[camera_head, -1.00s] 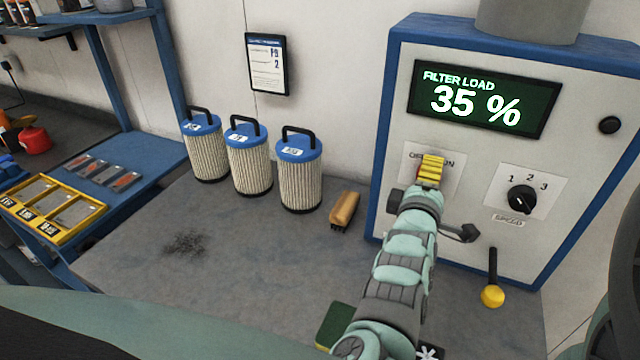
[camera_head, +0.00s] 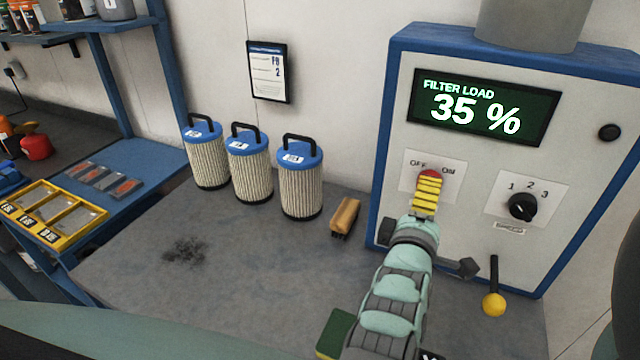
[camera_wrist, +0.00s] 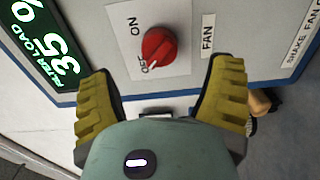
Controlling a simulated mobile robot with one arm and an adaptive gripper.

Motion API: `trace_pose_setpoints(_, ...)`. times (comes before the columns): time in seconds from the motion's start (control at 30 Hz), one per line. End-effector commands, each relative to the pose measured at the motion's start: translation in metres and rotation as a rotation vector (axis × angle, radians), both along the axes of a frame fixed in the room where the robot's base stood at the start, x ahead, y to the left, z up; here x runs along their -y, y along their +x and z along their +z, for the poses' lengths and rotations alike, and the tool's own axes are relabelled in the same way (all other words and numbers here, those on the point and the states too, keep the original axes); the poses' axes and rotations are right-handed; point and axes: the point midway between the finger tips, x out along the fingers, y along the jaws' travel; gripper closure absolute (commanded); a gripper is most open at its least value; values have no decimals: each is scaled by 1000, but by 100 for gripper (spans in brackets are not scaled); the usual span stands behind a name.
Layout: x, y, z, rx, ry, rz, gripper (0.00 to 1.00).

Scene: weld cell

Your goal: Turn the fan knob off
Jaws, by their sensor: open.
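The red fan knob (camera_wrist: 159,46) is on the front of the filter unit, on a white plate marked OFF and ON, with a FAN label beside it. In the wrist view its white pointer mark is toward OFF. In the head view the knob (camera_head: 431,176) shows just above my gripper and is partly hidden by it. My gripper (camera_wrist: 163,95) has yellow ribbed fingers spread apart with nothing between them. The fingertips are close to the panel, and the knob is apart from both fingers. My gripper (camera_head: 427,190) also shows in the head view, just below the knob.
The filter unit (camera_head: 400,120) has a display (camera_head: 484,106) reading FILTER LOAD 35 %, a black speed knob (camera_head: 522,206) and a yellow-ended lever (camera_head: 493,300).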

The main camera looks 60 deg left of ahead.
Motion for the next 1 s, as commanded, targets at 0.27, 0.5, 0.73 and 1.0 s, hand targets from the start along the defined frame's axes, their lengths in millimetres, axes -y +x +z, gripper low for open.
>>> trace_pose_setpoints(0.27,8,-15,0,0,-1,3,19)
trace_pose_setpoints(0.5,8,-15,0,2,-1,3,19)
trace_pose_setpoints(0.73,8,-14,0,2,-1,2,19)
trace_pose_setpoints(1.0,20,6,42,90,293,-2,19)
